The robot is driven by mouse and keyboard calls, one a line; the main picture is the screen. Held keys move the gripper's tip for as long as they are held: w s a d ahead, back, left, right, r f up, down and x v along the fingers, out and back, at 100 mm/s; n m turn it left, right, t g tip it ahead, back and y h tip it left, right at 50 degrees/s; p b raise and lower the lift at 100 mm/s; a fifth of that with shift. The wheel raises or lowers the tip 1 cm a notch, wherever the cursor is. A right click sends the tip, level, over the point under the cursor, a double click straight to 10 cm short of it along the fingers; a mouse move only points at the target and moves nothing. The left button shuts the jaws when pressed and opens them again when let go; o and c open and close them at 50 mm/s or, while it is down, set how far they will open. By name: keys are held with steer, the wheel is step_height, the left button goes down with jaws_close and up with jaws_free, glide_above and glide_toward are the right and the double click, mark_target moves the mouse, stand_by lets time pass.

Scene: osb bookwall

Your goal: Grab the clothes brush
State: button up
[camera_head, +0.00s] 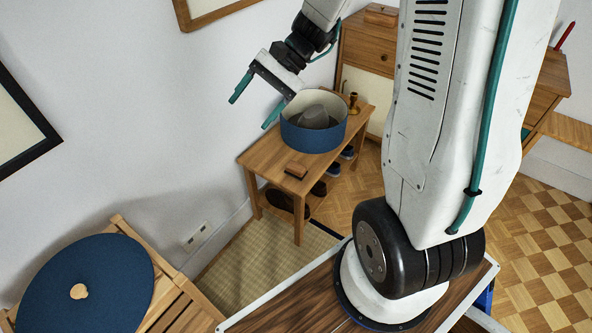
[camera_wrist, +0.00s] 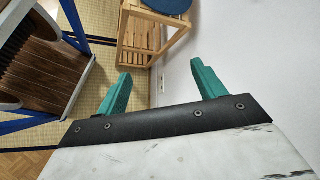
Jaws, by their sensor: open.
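A small brown wooden block, which looks like the clothes brush (camera_head: 296,170), lies on the near end of a low wooden bench (camera_head: 262,161). Its bristles cannot be made out. My gripper (camera_head: 250,113) is open and empty, with teal fingers spread apart. It is up in the air by the wall, above and to the left of the brush in the head view, and not touching it. In the wrist view the gripper (camera_wrist: 160,70) has nothing between its fingers, and the brush is not seen there.
A round blue box (camera_head: 313,136) with a grey hat (camera_head: 314,117) stands on the bench beside the brush. Shoes (camera_head: 286,203) sit below. A blue disc (camera_head: 88,285) lies on a slatted wooden piece at lower left. A wooden cabinet (camera_head: 367,56) stands behind.

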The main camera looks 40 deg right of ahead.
steer(key=w+d+f+m+t+y, duration=0.2)
steer(key=w+d+f+m+t, duration=0.3)
steer(key=w+f, duration=0.4)
steer(key=m+t+h, duration=0.3)
steer(key=m+t, duration=0.3)
steer(key=m, duration=0.6)
glide_above(304, 171)
steer(key=w+a, duration=0.1)
steer(key=a, duration=0.2)
step_height(304, 171, down, 23)
steer(key=s+d+f+m+h, duration=0.1)
steer(key=f, duration=0.3)
steer(key=s+d+f+m+h, duration=0.1)
steer(key=d+f+m, duration=0.1)
steer(key=f, duration=0.2)
steer(key=s+d+f+m+t+h, duration=0.1)
steer(key=f, duration=0.2)
steer(key=shift+s+d+f, duration=0.25)
steer(key=shift+s+f, duration=0.1)
steer(key=shift+f, duration=0.05)
steer(key=shift+f+m+h, duration=0.35)
steer(key=shift+m+h, duration=0.05)
steer(key=shift+x, duration=0.85)
steer(key=x, duration=0.5)
steer(key=shift+w+r, duration=0.1)
steer(key=shift+w, duration=0.4)
steer(key=c, duration=1)
